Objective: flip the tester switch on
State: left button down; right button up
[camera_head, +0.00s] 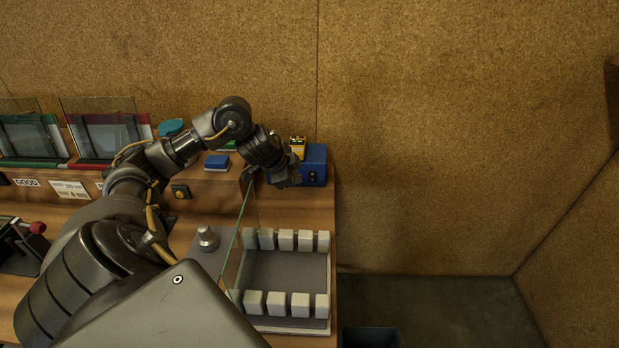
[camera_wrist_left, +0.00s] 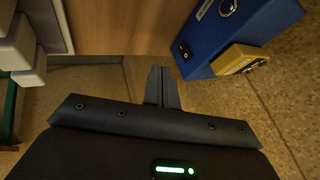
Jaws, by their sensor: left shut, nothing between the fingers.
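The tester is a blue box (camera_head: 317,156) at the right end of the wooden ledge. A small black switch (camera_head: 312,175) sits on its front face. In the left wrist view the blue tester (camera_wrist_left: 245,30) is at the upper right, with the black rocker switch (camera_wrist_left: 184,50) near its lower left corner. My left gripper (camera_head: 285,181) is just left of the switch in the head view. Its fingers (camera_wrist_left: 161,72) are shut and empty, close to the switch but apart from it in the wrist view. My right gripper is not in view.
A yellow block (camera_head: 298,144) is at the tester; it also shows in the wrist view (camera_wrist_left: 240,59). A tilted glass pane (camera_head: 241,240) stands beside a grey tray with several white blocks (camera_head: 285,240) below my gripper. A blue block (camera_head: 216,161) lies on the ledge.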

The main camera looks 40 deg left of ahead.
aim_at(312, 177)
pick_arm(q)
jog(key=x, duration=1)
jog(key=shift+s+b, duration=0.1)
jog(key=shift+b, duration=0.3)
jog(key=shift+w+a, duration=0.75)
jog(key=shift+w, duration=0.15)
jog(key=shift+w+a, duration=0.5)
jog(key=shift+w, duration=0.05)
